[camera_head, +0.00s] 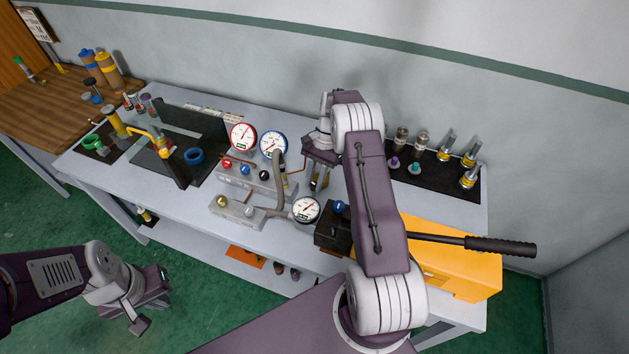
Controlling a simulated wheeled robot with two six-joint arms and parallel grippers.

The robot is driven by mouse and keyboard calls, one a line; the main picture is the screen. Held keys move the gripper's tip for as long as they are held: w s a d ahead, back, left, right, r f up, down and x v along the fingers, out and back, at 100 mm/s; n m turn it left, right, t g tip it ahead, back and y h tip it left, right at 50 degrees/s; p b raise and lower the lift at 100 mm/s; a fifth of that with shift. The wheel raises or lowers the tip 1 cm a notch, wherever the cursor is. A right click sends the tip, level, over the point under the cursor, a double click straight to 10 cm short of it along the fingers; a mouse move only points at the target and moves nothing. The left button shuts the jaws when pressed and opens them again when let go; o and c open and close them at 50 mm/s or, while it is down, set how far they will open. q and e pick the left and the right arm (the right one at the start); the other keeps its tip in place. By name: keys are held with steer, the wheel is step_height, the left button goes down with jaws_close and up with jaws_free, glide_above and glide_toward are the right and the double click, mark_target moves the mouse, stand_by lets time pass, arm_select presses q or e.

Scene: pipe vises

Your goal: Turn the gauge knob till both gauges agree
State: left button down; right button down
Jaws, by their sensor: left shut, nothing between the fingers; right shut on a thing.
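A red-rimmed gauge (243,136) and a blue-rimmed gauge (272,144) stand side by side at the back of the bench. A third gauge (305,209), with a dark rim, sits nearer the front; the needle readings are too small to compare. A grey panel below the pair carries a red knob (227,163), a blue knob (245,169) and a dark knob (263,174). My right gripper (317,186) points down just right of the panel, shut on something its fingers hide. My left gripper (151,311) is shut and empty, low over the floor, away from the bench.
A black block with a blue knob (340,206) and a long black-handled lever (487,245) stand right, by a yellow box (465,274). Several fittings stand on a dark mat (434,180) at back right.

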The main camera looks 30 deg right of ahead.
steer(key=c, duration=1.2)
jaws_free()
steer(key=shift+w+d+r, duration=0.1)
steer(key=shift+w+r, duration=0.05)
steer(key=b+v, duration=0.1)
steer(key=v, duration=0.8)
steer(key=shift+b, duration=0.4)
steer(key=shift+d, duration=0.1)
